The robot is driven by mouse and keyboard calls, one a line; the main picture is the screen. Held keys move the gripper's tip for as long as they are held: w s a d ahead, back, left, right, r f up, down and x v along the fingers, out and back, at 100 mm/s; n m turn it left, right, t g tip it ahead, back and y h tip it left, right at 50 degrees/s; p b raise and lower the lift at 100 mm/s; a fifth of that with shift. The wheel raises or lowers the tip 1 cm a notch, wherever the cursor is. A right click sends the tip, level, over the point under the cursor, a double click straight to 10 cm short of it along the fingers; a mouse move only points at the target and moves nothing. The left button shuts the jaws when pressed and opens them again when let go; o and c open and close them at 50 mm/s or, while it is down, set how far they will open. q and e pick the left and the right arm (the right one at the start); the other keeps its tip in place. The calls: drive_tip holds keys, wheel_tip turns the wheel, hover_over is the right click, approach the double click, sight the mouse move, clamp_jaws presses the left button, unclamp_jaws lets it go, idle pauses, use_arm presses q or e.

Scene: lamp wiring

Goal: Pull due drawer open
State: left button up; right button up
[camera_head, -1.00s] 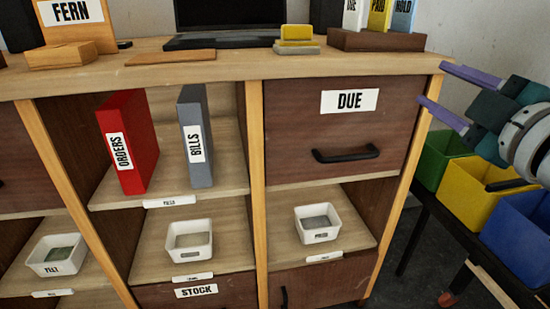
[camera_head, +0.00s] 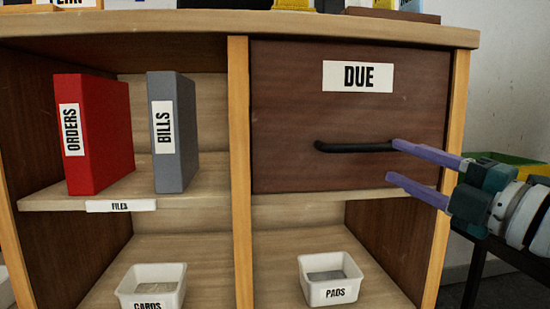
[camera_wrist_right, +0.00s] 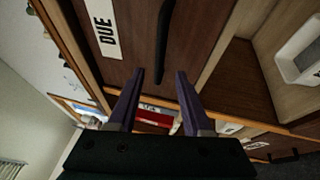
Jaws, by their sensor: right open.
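The DUE drawer (camera_head: 290,115) is a dark brown wooden front at the upper right of the shelf unit, and it looks shut. Its white DUE label (camera_head: 358,76) sits above a black bar handle (camera_head: 350,147). My right gripper (camera_head: 392,162) is open, with purple fingers pointing left at the right end of the handle. The upper finger overlaps the handle's end in the head view; I cannot tell whether they touch. In the right wrist view, the handle (camera_wrist_right: 163,45) lies ahead of the open fingers (camera_wrist_right: 158,78), with nothing between the tips. My left gripper is out of view.
A red ORDERS binder (camera_head: 98,135) and a grey BILLS binder (camera_head: 174,130) stand in the left compartment. White trays marked CARDS (camera_head: 152,286) and PADS (camera_head: 331,279) sit on the lower shelf. A side table with bins stands at the right.

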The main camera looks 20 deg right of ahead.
sight(368, 149)
drive_tip(key=b+x, duration=0.1)
drive_tip(key=x, duration=0.7)
drive_tip(key=shift+w, duration=0.15)
clamp_jaws()
idle(1.2)
